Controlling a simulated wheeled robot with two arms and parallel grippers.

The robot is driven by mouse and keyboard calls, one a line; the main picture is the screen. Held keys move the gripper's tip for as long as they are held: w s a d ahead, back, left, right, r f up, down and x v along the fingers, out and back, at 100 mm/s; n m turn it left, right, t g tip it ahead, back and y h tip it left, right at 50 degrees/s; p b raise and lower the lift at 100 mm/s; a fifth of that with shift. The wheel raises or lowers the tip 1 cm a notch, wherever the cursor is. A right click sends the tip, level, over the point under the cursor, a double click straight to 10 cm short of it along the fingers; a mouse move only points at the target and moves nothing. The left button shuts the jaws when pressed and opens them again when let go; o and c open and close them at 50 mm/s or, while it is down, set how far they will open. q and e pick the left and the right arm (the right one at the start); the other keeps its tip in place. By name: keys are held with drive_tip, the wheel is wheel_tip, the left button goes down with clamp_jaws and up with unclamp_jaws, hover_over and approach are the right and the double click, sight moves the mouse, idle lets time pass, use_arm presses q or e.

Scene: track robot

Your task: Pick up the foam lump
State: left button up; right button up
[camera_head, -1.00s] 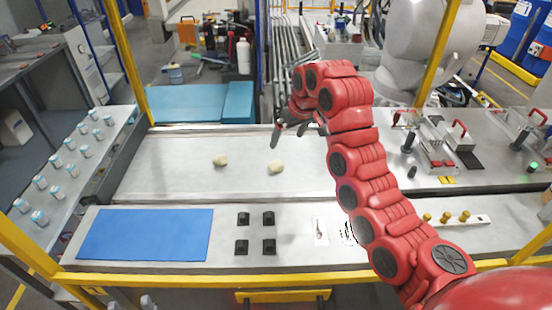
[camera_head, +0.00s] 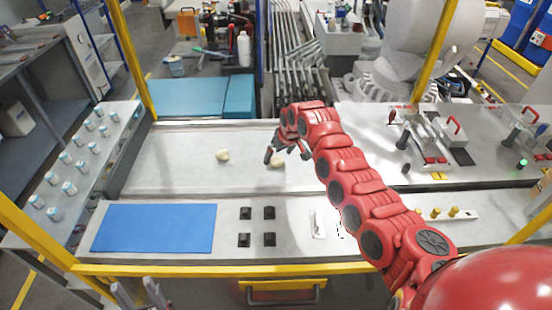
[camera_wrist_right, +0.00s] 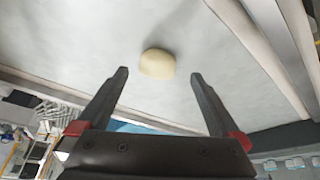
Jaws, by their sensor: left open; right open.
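Two pale cream foam lumps lie on the light grey belt-like surface (camera_head: 165,165) in the head view: a left lump (camera_head: 222,155) and a right lump (camera_head: 277,164). My right gripper (camera_head: 286,156) is open just over the right lump and partly hides it. In the right wrist view, a single lump (camera_wrist_right: 158,64) shows beyond and between the open, empty fingers (camera_wrist_right: 160,78), apart from both; I cannot tell which lump it is. My left gripper (camera_head: 138,292) is open and empty at the bottom left edge, far from the lumps.
A blue mat (camera_head: 155,228) and several small black blocks (camera_head: 269,213) lie on the front ledge. Several small cans (camera_head: 69,188) stand on the left shelf. Tools and fixtures (camera_head: 440,135) stand at right. A yellow rail (camera_head: 200,269) runs along the front. The surface left of the lumps is clear.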

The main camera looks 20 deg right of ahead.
sight(276, 159)
drive_tip(key=shift+p+x, duration=0.4)
drive_tip(key=shift+x, duration=1.4)
drive_tip(key=shift+w+d, duration=0.1)
drive_tip(key=shift+d, duration=0.05)
drive_tip(key=c, duration=1.3)
drive_tip(key=shift+r, duration=0.1)
drive_tip(key=shift+c, duration=0.2)
